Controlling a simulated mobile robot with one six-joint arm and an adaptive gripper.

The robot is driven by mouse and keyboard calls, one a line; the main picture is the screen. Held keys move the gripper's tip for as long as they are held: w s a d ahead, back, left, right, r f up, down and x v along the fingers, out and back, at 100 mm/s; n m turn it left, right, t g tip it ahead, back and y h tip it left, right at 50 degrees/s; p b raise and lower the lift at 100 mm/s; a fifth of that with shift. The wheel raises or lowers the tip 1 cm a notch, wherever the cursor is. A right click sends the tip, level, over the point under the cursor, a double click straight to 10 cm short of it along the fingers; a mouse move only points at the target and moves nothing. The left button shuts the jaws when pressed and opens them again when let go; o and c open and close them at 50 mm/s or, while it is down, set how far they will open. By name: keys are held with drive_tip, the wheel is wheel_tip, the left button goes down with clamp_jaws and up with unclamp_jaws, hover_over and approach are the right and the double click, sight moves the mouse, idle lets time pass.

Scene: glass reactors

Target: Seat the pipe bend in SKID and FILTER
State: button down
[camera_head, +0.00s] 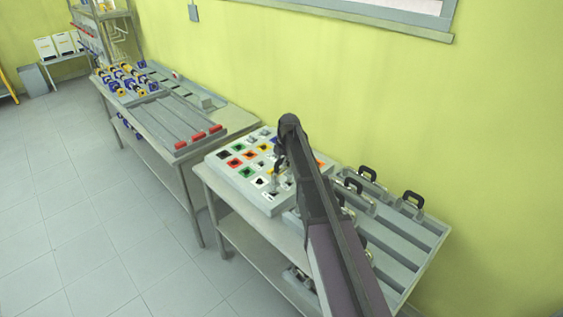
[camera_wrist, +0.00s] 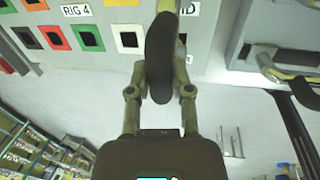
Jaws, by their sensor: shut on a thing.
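My gripper (camera_wrist: 160,85) is shut on the black curved handle (camera_wrist: 160,50) of a pipe bend in the wrist view. The rest of this pipe bend is mostly hidden behind the handle and fingers. In the head view, my gripper (camera_head: 281,172) is over the right part of a pale board (camera_head: 232,184) with coloured square sockets. The wrist view shows the board (camera_wrist: 210,30) with a label RIG 4 and, right of the handle, a partly covered label ending in "ID". No FILTER label is readable. I cannot tell whether the held bend touches the board.
A grey rack (camera_head: 405,245) with several black-handled parts (camera_head: 413,199) stands right of the board on the same table. Another table at left bears a slotted tray (camera_head: 165,120) with red-ended pieces and blue-yellow parts. A yellow wall runs behind. The floor at left is clear.

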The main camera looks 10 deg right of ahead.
sight(282, 169)
drive_tip(key=shift+f+b, duration=1.7)
drive_tip(key=shift+f, duration=0.15)
drive_tip(key=shift+s+f+b, duration=0.1)
drive_tip(key=shift+f+b, duration=0.15)
drive_tip(key=shift+b, duration=0.1)
idle(0.4)
drive_tip(key=shift+c, duration=2.2)
unclamp_jaws()
drive_tip(key=shift+d+f, duration=0.1)
drive_tip(key=shift+r, duration=0.25)
drive_tip(key=shift+r+p, duration=4.3)
drive_tip(key=shift+p, duration=0.25)
drive_tip(key=s+m+g+h, duration=0.1)
drive_tip(key=s+m, duration=2.3)
drive_tip(key=s, duration=0.9)
drive_tip(key=shift+f+m+g, duration=0.35)
drive_tip(key=shift+m+g, duration=0.05)
